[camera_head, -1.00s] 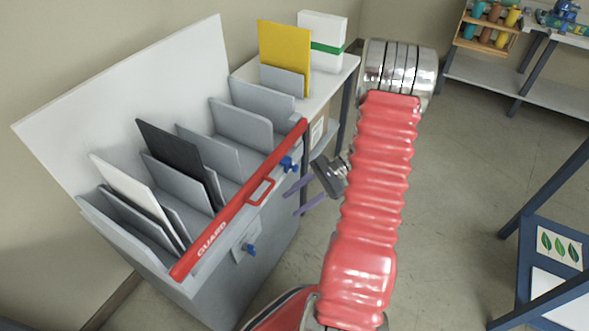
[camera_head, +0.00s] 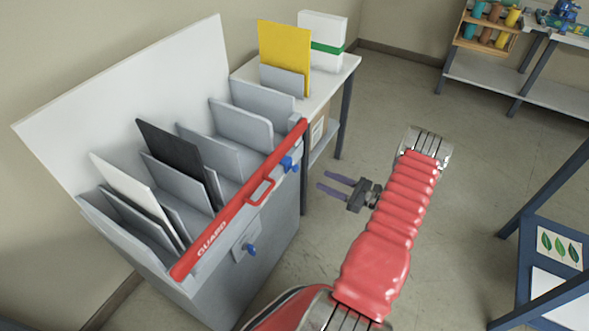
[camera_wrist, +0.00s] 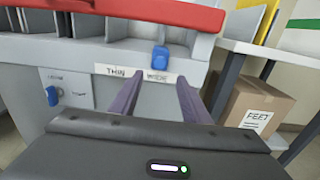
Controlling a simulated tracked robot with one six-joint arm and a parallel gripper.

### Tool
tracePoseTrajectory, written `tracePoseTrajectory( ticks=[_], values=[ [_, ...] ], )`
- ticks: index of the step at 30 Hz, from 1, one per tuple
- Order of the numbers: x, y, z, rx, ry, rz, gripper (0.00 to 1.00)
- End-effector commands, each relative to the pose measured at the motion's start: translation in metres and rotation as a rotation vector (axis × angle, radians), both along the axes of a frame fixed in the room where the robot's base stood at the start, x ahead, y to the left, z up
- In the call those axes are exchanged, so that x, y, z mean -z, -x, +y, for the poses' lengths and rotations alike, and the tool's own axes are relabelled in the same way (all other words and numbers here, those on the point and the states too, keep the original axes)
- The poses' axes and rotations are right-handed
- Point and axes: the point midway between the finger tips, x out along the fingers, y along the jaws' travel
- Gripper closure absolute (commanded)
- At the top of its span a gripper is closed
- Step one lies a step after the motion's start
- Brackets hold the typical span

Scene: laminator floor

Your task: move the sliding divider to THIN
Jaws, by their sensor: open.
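The sliding divider's blue knob (camera_head: 288,163) sticks out of the grey cabinet's front, near the far end of the red guard bar. In the wrist view this knob (camera_wrist: 160,58) sits by the WIDE end of a white label strip (camera_wrist: 112,71); THIN is to its left. The divider's body cannot be told from the other plates. My gripper (camera_head: 324,181) is open and empty, right of the cabinet and apart from the knob. In the wrist view its purple fingers (camera_wrist: 158,88) point at the cabinet front, below the knob.
The red guard bar (camera_head: 232,207) with its handle runs along the cabinet's top front edge. A second blue knob (camera_head: 251,249) sits on a plate lower on the front; it shows in the wrist view (camera_wrist: 52,96). A cardboard box (camera_wrist: 255,108) stands right.

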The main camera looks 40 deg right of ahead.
Motion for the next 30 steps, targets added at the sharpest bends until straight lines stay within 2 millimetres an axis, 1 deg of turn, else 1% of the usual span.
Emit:
tracePoseTrajectory(
  ticks=[10,14,17,20,30],
  values=[
    [0.0,-0.001,0.0,0.001,-0.001,0.0,0.57],
    [0.0,-0.006,0.002,0.0,0.0,0.0,0.57],
    [0.0,-0.014,0.005,-0.002,0.0,0.0,0.57],
    [0.0,-0.027,0.01,-0.002,0.0,0.0,0.57],
    [0.0,-0.076,0.028,-0.003,0.0,0.0,0.57]
  ],
)
